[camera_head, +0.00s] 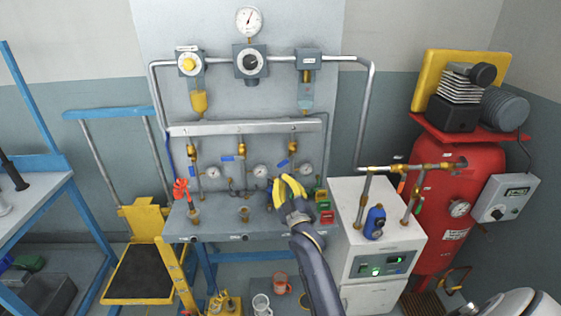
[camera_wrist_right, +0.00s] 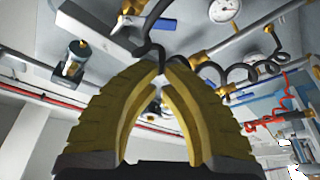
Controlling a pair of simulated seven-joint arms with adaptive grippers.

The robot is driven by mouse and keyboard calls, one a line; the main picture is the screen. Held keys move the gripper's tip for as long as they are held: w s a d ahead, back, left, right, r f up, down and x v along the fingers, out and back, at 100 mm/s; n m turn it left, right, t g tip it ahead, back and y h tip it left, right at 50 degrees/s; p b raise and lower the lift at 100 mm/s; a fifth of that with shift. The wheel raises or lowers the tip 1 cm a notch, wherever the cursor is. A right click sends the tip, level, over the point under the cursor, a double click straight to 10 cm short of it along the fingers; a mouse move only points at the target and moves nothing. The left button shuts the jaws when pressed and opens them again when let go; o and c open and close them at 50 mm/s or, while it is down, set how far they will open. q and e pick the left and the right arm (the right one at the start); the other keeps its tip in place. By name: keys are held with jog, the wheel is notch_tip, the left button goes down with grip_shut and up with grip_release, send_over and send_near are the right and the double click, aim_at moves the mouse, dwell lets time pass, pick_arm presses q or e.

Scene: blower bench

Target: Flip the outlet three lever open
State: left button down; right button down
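Outlet three is the rightmost brass valve (camera_head: 293,148) under the rail on the panel. Its blue lever (camera_head: 282,163) points left and slants down. The two other outlets carry blue levers, at the left (camera_head: 195,158) and in the middle (camera_head: 228,158). My right gripper (camera_head: 281,179) is in front of the bench, its yellow fingertips just below outlet three's lever. Contact cannot be told. In the right wrist view the yellow fingers (camera_wrist_right: 161,68) converge, their tips nearly together, with nothing seen held between them. My left gripper is out of view.
Small round gauges (camera_head: 260,171) sit beside the outlets. Dark coiled hoses (camera_wrist_right: 238,72) pass near the fingers. Red and green blocks (camera_head: 325,205) stand right of the gripper. A white cabinet (camera_head: 350,250) and a red tank (camera_head: 480,170) stand farther right.

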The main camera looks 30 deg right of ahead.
aim_at(280, 167)
jog(key=shift+s+f, duration=0.15)
jog(key=x, duration=1)
dwell(0.4)
jog(key=shift+d+f+n+y, duration=0.1)
jog(key=shift+f+n+y, duration=0.35)
jog(key=shift+n, duration=0.65)
jog(key=shift+s+d+f+n+g+y, duration=0.1)
jog(key=shift+d+f+n+g+y, duration=0.3)
jog(key=shift+n, duration=0.7)
jog(key=shift+s+d+f+n+g+y, duration=0.1)
jog(key=shift+f+n+g+y, duration=0.15)
jog(key=shift+f+n, duration=0.6)
jog(key=shift+s+d+f+n+g+y, duration=0.1)
jog(key=shift+d+f+n+g+y, duration=0.15)
jog(key=shift+n, duration=1.1)
